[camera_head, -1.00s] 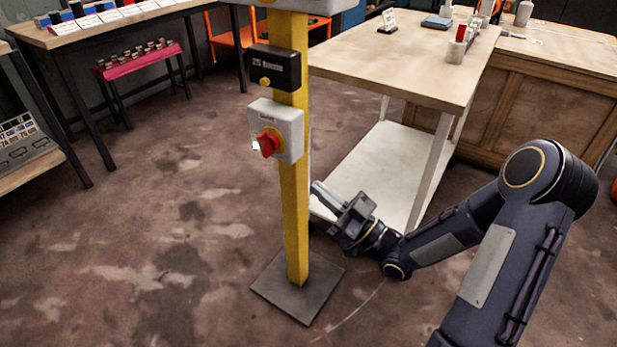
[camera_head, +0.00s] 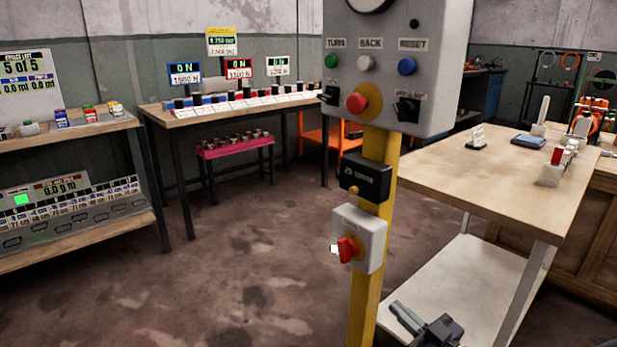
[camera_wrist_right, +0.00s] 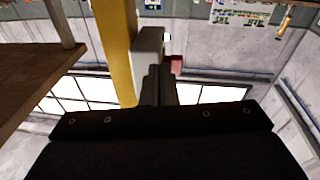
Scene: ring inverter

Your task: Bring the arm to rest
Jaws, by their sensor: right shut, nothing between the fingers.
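My right gripper (camera_head: 408,318) shows at the bottom of the head view, low and to the right of the yellow post (camera_head: 369,285). It is shut and empty, in front of the table's white lower shelf (camera_head: 475,280). In the right wrist view its fingers (camera_wrist_right: 158,88) are together, with the yellow post (camera_wrist_right: 115,40) beside them. The post carries a grey box with a red rotary switch (camera_head: 347,249), a black box (camera_head: 365,178) and a large control panel (camera_head: 392,70). The rest of my right arm is out of the head view. My left gripper is not in view.
A wooden-topped table (camera_head: 500,190) stands just right of the post. A bench with several displays (camera_head: 240,108) is at the back, and shelves (camera_head: 90,240) stand at left. The floor (camera_head: 240,270) between is clear.

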